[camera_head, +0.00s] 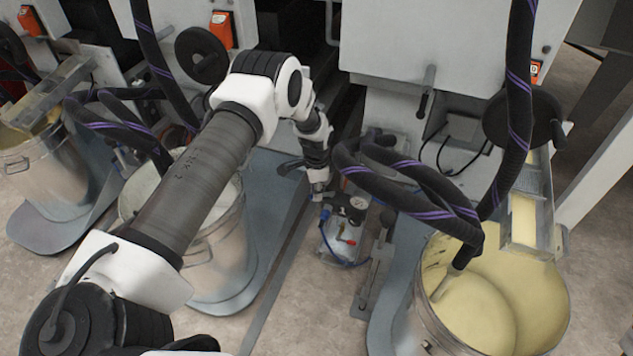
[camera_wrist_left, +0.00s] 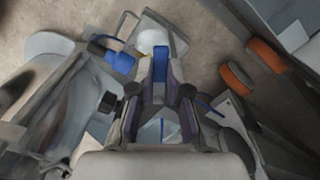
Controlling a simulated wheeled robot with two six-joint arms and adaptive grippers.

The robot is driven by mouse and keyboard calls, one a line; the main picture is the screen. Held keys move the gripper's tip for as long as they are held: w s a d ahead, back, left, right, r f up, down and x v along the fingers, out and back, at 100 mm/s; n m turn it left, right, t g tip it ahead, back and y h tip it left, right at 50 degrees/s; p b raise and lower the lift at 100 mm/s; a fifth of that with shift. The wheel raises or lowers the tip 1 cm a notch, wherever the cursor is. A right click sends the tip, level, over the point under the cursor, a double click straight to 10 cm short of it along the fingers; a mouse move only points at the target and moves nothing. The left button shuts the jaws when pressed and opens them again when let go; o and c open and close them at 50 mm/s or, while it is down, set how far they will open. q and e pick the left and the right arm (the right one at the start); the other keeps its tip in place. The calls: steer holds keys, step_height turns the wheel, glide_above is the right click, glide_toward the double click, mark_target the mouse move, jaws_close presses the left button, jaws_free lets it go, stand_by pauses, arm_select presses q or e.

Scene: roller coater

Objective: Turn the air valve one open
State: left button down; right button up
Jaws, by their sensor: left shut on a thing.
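My left arm reaches in from the left, and its gripper (camera_head: 319,188) points down at the small air unit (camera_head: 340,238) on the floor between two machines. In the left wrist view, the gripper (camera_wrist_left: 160,88) is shut on a narrow blue part (camera_wrist_left: 160,60), which looks like a valve handle. A second blue fitting (camera_wrist_left: 119,61) sits just to its left. A round gauge (camera_head: 358,203) and a small red part (camera_head: 347,241) show on the unit in the head view. The gripped part is hidden there. I cannot read any valve number. My right gripper is not in view.
An open bucket of pale yellow paint (camera_head: 490,300) stands at right, with thick black and purple hoses (camera_head: 410,180) close beside the unit. Another metal bucket (camera_head: 222,255) stands under my left arm. Bare floor lies in front of the unit.

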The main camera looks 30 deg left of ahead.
arm_select(q)
steer(key=d+n+p, duration=0.1)
steer(key=n, duration=0.2)
steer(key=s+d+n+p, duration=0.1)
steer(key=n, duration=0.2)
steer(key=d+n+p, duration=0.1)
steer(key=n+p, duration=0.1)
steer(key=shift+s+d+n, duration=0.1)
steer(key=shift+s+n, duration=0.05)
steer(key=shift+n, duration=0.25)
steer(key=shift+d+n+p, duration=0.2)
steer(key=shift+d+n, duration=0.05)
steer(key=shift+n, duration=0.45)
steer(key=shift+d+n+p, duration=0.15)
steer(key=shift+d+n, duration=0.1)
steer(key=shift+n, duration=0.45)
steer(key=c, duration=1.1)
jaws_free()
